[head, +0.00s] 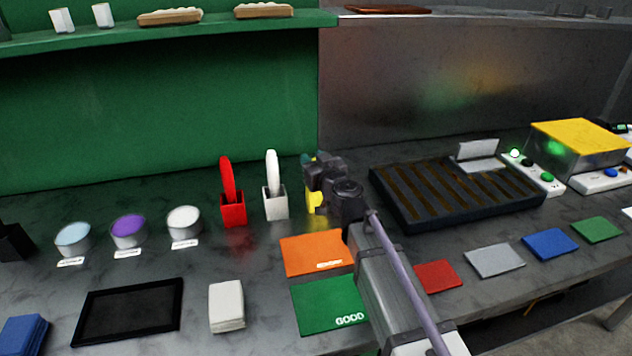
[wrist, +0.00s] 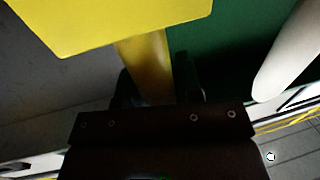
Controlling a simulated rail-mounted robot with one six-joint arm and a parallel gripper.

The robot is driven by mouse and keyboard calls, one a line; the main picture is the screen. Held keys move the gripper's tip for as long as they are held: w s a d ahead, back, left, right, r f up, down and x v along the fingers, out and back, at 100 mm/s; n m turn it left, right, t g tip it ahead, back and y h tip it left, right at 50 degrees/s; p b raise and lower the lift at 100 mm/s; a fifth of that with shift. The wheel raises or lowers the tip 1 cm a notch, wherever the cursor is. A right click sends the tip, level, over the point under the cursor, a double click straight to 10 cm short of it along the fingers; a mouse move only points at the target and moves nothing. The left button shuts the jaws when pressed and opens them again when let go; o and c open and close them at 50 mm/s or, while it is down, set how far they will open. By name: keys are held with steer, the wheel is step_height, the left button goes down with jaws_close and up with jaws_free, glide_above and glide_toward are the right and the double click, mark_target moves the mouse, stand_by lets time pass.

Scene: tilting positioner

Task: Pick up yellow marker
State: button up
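The yellow marker (wrist: 148,65) runs from a yellow block-shaped holder (wrist: 120,20) at the top of the wrist view down between my gripper's fingers. In the head view the yellow holder (head: 316,203) stands right of the white one, and my gripper (head: 317,167) largely covers it and the marker. My gripper also shows in the wrist view (wrist: 155,85), with a dark finger on each side of the marker. The fingers are very close to the marker, but I cannot tell whether they press on it.
A white marker in a white holder (head: 275,205) stands close to the left of my gripper, with a red one in a red holder (head: 232,210) beyond. A slotted black rack (head: 400,212) lies to the right. Orange (head: 305,253) and green (head: 315,300) mats lie in front.

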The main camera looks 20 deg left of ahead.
steer(key=c, duration=0.5)
step_height(320, 180, up, 10)
steer(key=p, duration=1)
